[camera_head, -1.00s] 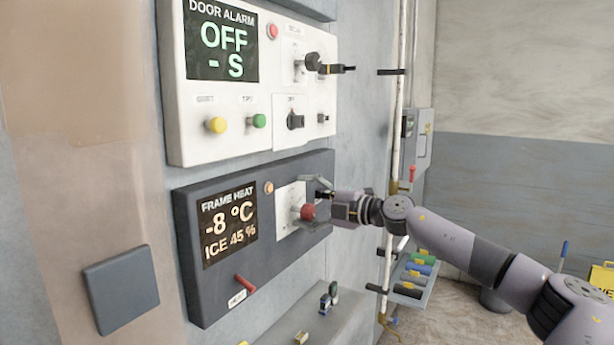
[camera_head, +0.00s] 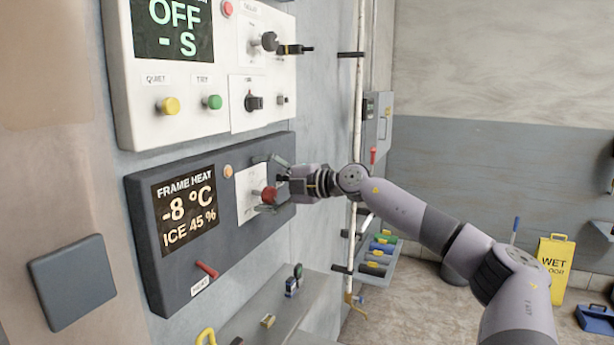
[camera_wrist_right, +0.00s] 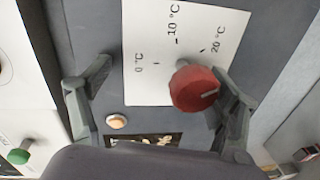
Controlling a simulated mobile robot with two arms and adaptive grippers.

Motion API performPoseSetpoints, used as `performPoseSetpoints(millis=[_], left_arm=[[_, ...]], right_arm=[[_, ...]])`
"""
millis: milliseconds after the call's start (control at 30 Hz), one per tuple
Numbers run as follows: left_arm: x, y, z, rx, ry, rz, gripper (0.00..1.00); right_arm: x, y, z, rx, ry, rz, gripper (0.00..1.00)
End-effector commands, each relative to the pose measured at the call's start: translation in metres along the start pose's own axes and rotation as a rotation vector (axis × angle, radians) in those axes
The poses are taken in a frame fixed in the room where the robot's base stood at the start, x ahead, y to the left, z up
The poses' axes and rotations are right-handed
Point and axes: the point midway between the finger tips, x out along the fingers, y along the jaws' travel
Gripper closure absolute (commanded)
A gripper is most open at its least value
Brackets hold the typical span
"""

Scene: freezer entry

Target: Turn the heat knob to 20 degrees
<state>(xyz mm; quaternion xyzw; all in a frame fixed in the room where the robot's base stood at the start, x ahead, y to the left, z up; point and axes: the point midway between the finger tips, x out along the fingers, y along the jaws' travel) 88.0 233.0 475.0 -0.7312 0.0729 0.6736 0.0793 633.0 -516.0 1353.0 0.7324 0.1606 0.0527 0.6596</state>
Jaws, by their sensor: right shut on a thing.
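The red heat knob (camera_head: 268,194) sits on a white dial plate (camera_head: 247,190) on the dark FRAME HEAT panel (camera_head: 150,235), whose display reads -8 °C and ICE 45 %. In the right wrist view the red knob (camera_wrist_right: 194,88) has a pale line on its face, and the plate (camera_wrist_right: 150,25) is marked 0, 10 and 20 °C. My right gripper (camera_head: 272,184) is at the knob, with its fingers on either side. In the wrist view one finger touches the knob's right side, while the other looks spread away on the left. My left gripper is not in view.
Above is a white DOOR ALARM panel (camera_head: 185,128) with yellow and green buttons and black knobs. A red lever (camera_head: 206,270) is on the heat panel. A grey ledge (camera_head: 260,325) with small parts lies below. A vertical pipe (camera_head: 357,100) stands to the right.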

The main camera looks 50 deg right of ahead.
Motion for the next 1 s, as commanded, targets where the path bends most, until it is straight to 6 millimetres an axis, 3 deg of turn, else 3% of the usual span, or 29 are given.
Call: performPoseSetpoints(millis=[33, 133, 767, 1000], left_arm=[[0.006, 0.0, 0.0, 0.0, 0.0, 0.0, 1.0], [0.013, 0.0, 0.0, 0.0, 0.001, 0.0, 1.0], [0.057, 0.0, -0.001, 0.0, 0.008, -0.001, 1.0], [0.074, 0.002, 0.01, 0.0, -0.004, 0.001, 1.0]], right_arm=[[-0.012, 0.021, 0.002, -0.011, -0.012, 0.049, 0.42], [-0.019, 0.02, 0.002, -0.012, -0.012, 0.049, 0.45], [-0.062, 0.011, 0.002, -0.013, -0.013, 0.045, 0.45], [-0.076, 0.004, 0.001, -0.012, -0.01, 0.037, 0.45]])
